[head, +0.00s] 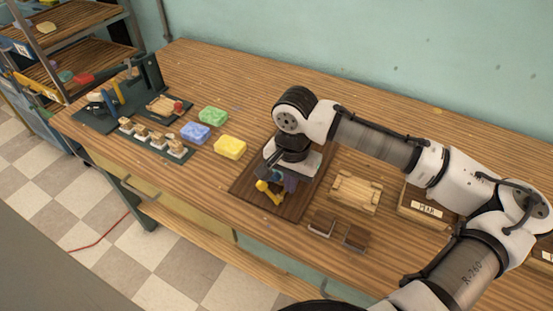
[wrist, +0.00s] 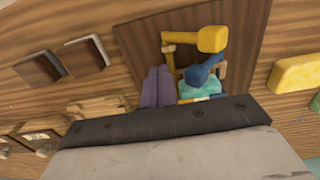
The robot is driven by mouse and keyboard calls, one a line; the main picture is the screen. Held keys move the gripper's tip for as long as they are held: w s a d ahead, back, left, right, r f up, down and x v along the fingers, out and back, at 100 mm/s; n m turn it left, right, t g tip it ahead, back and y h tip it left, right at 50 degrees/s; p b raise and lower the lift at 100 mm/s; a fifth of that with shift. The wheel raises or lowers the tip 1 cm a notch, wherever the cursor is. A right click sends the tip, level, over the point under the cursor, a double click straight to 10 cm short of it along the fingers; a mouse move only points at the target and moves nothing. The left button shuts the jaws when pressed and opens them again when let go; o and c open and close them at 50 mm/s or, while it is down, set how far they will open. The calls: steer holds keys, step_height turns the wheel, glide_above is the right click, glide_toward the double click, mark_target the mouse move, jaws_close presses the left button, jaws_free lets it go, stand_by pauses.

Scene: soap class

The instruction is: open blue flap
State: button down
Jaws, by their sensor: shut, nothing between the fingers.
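A mould with coloured flaps sits on a dark brown wooden board (head: 247,188), which also shows in the wrist view (wrist: 140,45). Its blue flap (wrist: 198,73) lies beside a teal part (wrist: 203,88). A yellow piece (wrist: 211,39) with a handle is next to the blue flap, and it shows in the head view (head: 270,193) at the board's front. A purple flap (wrist: 155,88) is on the other side. My gripper (head: 274,174) is shut and empty, low over the mould. Its fingertips are hard to make out, so contact with the blue flap cannot be told.
Yellow (head: 230,147), blue (head: 196,132) and green (head: 213,115) soap bars lie left of the board. A wooden tray (head: 356,190) and two small dark blocks (head: 322,224) lie to the right. A dark tool rack (head: 120,98) stands at the far left.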

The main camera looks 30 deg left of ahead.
steer(key=shift+a, duration=0.6)
stand_by(0.3)
